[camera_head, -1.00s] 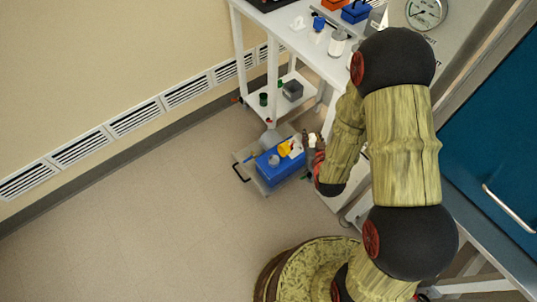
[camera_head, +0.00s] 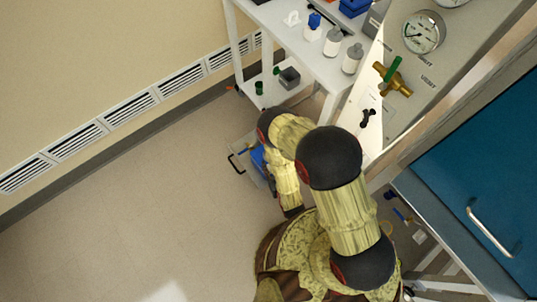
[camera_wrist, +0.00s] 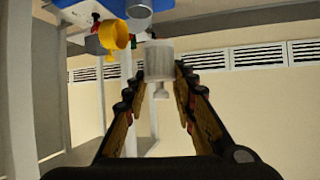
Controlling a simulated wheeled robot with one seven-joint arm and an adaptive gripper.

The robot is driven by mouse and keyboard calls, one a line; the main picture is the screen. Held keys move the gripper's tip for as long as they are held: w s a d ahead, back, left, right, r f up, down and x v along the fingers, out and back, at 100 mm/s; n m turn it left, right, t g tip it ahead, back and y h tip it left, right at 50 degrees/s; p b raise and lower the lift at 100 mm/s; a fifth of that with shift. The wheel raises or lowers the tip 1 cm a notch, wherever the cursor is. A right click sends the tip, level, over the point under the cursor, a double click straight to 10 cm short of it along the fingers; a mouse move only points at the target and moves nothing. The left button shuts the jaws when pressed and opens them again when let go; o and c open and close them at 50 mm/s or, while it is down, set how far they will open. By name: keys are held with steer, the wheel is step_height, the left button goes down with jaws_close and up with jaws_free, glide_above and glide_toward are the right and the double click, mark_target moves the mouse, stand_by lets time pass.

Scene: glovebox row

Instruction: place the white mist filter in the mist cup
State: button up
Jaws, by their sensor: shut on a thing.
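The white mist filter (camera_wrist: 158,60), a short white cylinder with a narrow stem, is between the fingertips of my gripper (camera_wrist: 160,88) in the wrist view. The gripper is shut on it. A yellow cup-like part (camera_wrist: 113,36) hangs at the upper left, apart from the filter. A grey round part (camera_wrist: 139,9) shows at the top edge beside it. I cannot tell which of these, if either, is the mist cup. In the head view my arm hides the gripper and the filter.
A blue box (camera_head: 258,158), mostly hidden by my arm, sits in a low drawer or tray (camera_head: 237,160). A white bench (camera_head: 285,50) holds bottles. A panel with a gauge (camera_head: 424,32) and brass valve (camera_head: 392,80) stands right. Floor at left is clear.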

steer(key=w+f+b, duration=0.3)
steer(key=w+f, duration=0.3)
steer(key=w+f+b, duration=0.4)
steer(key=w+f, duration=0.3)
steer(key=shift+w+a, duration=0.15)
steer(key=shift+w, duration=0.15)
steer(key=shift+f+b, duration=0.35)
steer(key=shift+b, duration=0.05)
steer(key=shift+f, duration=0.15)
steer(key=shift+s, duration=0.1)
